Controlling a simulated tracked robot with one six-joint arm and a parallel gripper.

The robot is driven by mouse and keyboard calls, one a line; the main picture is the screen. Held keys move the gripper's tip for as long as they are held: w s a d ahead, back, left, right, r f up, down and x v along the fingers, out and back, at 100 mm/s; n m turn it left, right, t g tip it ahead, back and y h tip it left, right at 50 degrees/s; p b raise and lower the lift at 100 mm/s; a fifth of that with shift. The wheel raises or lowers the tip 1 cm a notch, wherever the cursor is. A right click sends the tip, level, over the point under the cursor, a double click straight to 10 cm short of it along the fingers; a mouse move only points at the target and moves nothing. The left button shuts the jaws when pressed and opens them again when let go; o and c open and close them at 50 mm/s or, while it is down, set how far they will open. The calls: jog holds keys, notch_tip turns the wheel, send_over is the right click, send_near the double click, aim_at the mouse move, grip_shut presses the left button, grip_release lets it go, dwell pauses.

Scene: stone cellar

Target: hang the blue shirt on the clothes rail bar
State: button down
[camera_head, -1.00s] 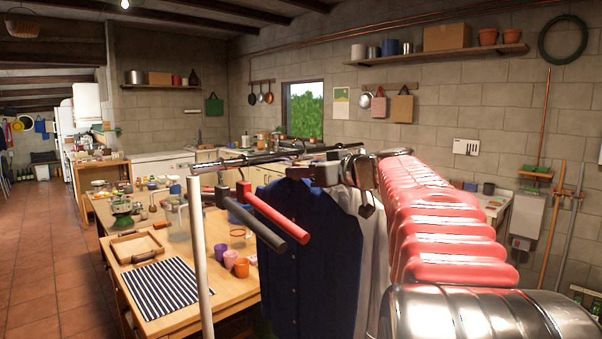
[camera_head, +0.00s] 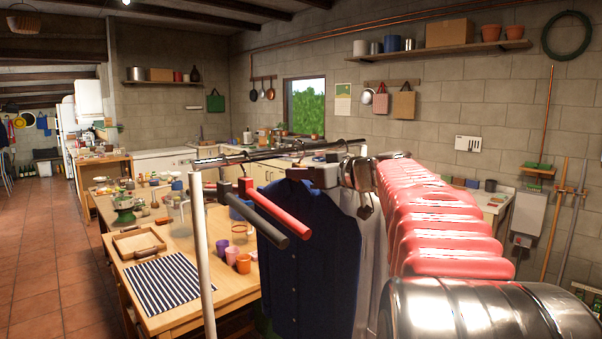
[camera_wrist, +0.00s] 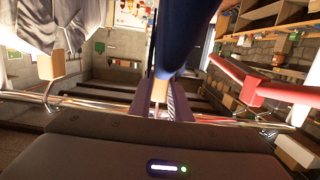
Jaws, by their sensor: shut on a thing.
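The blue shirt (camera_head: 318,255) hangs upright on its hanger in the head view, just below the bar's right part. It also shows in the wrist view (camera_wrist: 180,35), running up from the jaws. My gripper (camera_wrist: 161,102) is shut on the neck of the shirt's hanger (camera_wrist: 161,88). In the head view my gripper (camera_head: 322,176) is at the shirt's collar. The clothes rail bar (camera_head: 250,155) runs across to the upper right; it also crosses the wrist view (camera_wrist: 90,105) close to the jaws. The hook is hidden, so I cannot tell whether it rests on the bar.
A red hanger (camera_head: 280,208) and a dark hanger (camera_head: 262,222) stick out from the rail's left part. A white garment (camera_head: 374,270) hangs beyond the blue shirt. The white rail post (camera_head: 203,255) stands before a wooden table (camera_head: 190,312) with cups and a striped cloth.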

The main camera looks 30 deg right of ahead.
jog(key=shift+f, duration=0.55)
dwell(0.8)
jog(key=c, duration=1.6)
grip_release()
jog(key=shift+o, duration=0.2)
jog(key=v, duration=1.3)
jog(key=shift+s, duration=0.4)
